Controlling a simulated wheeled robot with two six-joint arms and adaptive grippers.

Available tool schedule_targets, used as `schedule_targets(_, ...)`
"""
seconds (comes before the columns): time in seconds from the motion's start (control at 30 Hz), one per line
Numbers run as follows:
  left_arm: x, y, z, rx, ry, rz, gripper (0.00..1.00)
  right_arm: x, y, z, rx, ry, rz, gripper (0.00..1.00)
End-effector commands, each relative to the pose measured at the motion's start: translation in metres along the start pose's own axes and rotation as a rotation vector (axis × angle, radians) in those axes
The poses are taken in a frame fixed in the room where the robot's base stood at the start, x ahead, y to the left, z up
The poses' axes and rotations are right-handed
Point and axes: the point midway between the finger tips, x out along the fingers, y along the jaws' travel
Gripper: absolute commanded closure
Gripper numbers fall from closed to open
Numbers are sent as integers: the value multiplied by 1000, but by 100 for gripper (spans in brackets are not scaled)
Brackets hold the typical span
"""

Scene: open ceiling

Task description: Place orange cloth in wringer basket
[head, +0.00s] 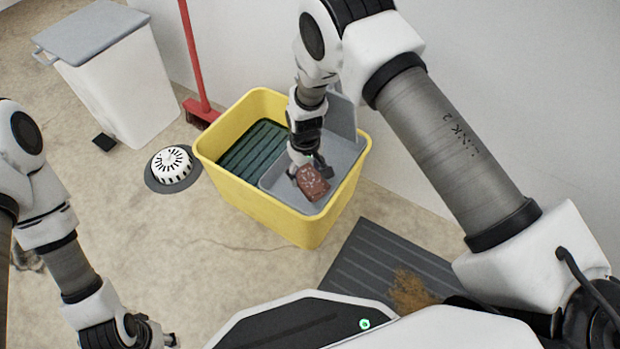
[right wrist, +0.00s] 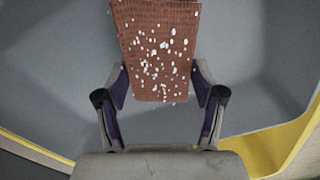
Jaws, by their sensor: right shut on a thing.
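The orange cloth (head: 312,183) is a rust-brown folded piece with white specks. It also fills the upper middle of the right wrist view (right wrist: 158,50). My right gripper (head: 310,168) is shut on the cloth's near end, one finger on each side. It holds the cloth over the grey wringer basket (head: 346,152), within the outline of its opening. I cannot tell whether the cloth touches the basket floor. The basket sits in the right part of the yellow bucket (head: 270,222). My left gripper (head: 158,335) is at the bottom left edge, away from the bucket, its fingers unclear.
A dark ribbed surface shows in the bucket's left part. A white bin (head: 118,85) with a grey lid, a red-handled broom (head: 192,60) and a white floor drain (head: 172,165) stand left of the bucket. A dark mat (head: 362,262) with a brown patch lies at front right.

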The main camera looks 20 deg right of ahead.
Motion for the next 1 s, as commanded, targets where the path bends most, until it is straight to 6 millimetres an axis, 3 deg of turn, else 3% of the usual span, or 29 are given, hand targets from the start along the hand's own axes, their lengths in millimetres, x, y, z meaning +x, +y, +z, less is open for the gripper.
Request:
schedule_targets(0.3, -1, 0, -1, -1, 2, 0, 60, 2, 0, 0, 0, -1, 0, 60)
schedule_targets(0.33, -1, 0, -1, -1, 2, 0, 60, 2, 0, 0, 0, -1, 0, 29)
schedule_targets(0.4, -1, 0, -1, -1, 1, 0, 60, 1, 0, 0, 0, -1, 0, 7)
schedule_targets(0.77, -1, 0, 0, -1, 1, 0, 60, -1, 0, 0, 0, 0, 0, 7)
schedule_targets(0.87, -11, 0, 0, 0, 0, 0, 60, -16, 0, 0, 0, 0, 0, 7)
schedule_targets(1.0, -35, 1, 1, 4, -2, 0, 60, -51, 0, 0, 1, 0, 0, 7)
